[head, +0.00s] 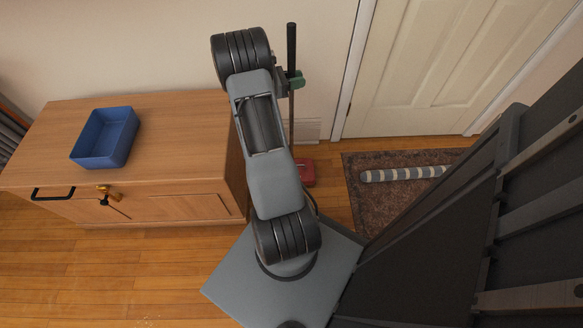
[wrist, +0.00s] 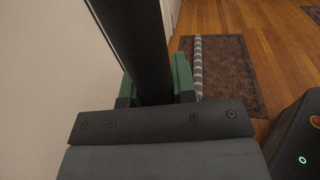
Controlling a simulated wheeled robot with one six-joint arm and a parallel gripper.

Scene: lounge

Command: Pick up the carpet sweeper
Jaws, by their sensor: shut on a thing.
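The carpet sweeper stands upright beside the cabinet's right end, with a long dark handle (head: 291,50) and a red head (head: 306,172) on the floor. My arm hides part of its lower handle and head in the head view. My gripper (head: 296,80) has green fingers and is shut on the upper part of the handle. In the wrist view the dark handle (wrist: 137,45) runs between the green fingers of my gripper (wrist: 155,90). The red head does not show in the wrist view.
A wooden cabinet (head: 170,150) with a blue tray (head: 118,135) on top stands left of my arm, keys hanging at its front. A white door (head: 450,65) is at the back right. A striped roll (head: 400,174) lies on a brown rug (head: 375,205). Wooden floor is clear at front left.

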